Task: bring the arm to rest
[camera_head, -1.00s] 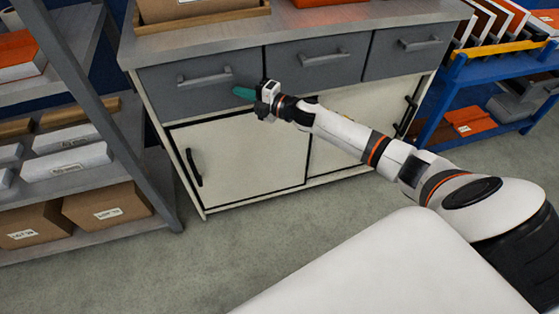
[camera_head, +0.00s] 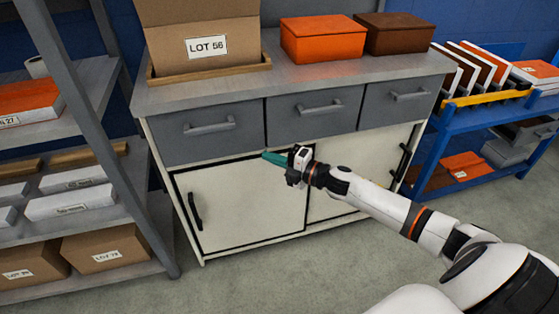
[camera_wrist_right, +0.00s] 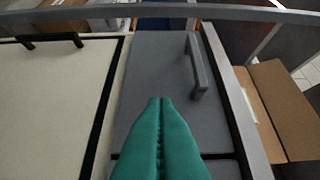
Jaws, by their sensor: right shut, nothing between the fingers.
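My right gripper (camera_head: 274,158) has green fingers and reaches in from the right in the head view. It is in front of the cabinet (camera_head: 250,203), near the line between the grey drawers and the white doors. In the right wrist view its green fingers (camera_wrist_right: 160,105) are pressed together with nothing between them. A grey drawer front with a bar handle (camera_wrist_right: 196,66) is beyond the fingers there. I cannot tell whether the fingertips touch the cabinet. The left gripper is not in view.
The cabinet top carries a cardboard box marked LOT 56 (camera_head: 205,47), an orange box (camera_head: 323,40) and a brown box (camera_head: 393,33). A grey shelf rack (camera_head: 150,215) stands at the left. A blue cart (camera_head: 440,135) stands at the right. The floor in front is clear.

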